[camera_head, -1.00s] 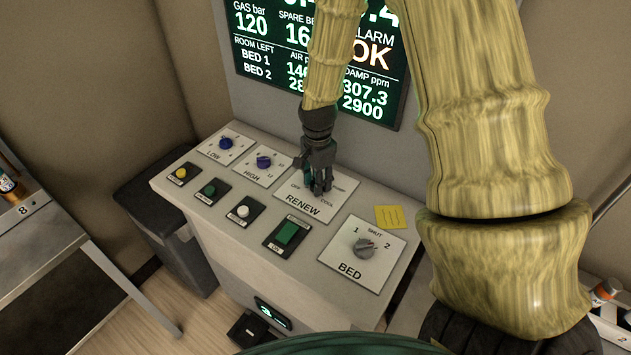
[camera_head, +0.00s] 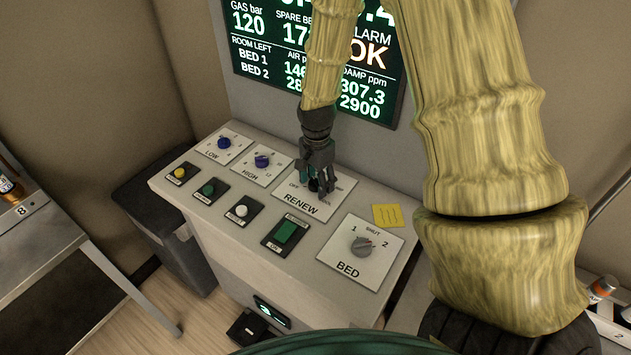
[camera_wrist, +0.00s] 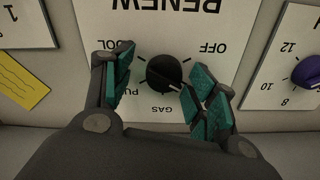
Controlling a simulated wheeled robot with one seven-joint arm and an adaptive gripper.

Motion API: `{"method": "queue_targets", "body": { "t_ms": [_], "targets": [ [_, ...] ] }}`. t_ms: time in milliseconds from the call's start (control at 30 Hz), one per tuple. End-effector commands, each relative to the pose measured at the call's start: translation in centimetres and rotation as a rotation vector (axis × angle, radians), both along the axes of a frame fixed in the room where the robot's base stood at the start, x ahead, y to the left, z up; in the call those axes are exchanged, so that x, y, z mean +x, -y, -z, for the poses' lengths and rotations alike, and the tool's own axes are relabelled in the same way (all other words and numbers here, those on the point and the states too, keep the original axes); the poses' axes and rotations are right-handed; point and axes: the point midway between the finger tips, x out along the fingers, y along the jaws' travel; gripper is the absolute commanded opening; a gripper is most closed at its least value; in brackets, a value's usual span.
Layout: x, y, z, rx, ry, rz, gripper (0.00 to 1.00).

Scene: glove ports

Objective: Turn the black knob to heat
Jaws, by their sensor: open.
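The black knob (camera_wrist: 164,74) sits at the middle of the RENEW plate (camera_wrist: 150,22) on the sloped console. In the wrist view the plate is upside down, with OFF, GAS and part of COOL readable. A pale pointer line on the knob points right and slightly down, toward the right finger. A label in that direction is hidden, so I cannot read the setting. My gripper (camera_wrist: 163,84) is open with a finger on each side of the knob; a gap shows at left, and the right finger is close to it. In the head view my gripper (camera_head: 318,180) is over the knob.
The grey BED knob (camera_head: 362,246) and a yellow note (camera_head: 387,215) are right. Several buttons line the front. A display (camera_head: 300,55) hangs behind.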

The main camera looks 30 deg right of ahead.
Motion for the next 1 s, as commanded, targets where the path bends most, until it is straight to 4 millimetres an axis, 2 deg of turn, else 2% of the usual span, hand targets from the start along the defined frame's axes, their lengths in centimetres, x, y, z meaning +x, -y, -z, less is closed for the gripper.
{"method": "queue_targets", "body": {
  "t_ms": [267,800,1000],
  "targets": [
    [0.2,-0.1,-0.9,-0.001,0.003,-0.002,0.58],
    [0.0,0.1,-8.8,-0.001,0.004,0.000,0.58],
    [-0.1,0.1,-11.0,0.000,0.002,0.001,0.58]
  ]
}}
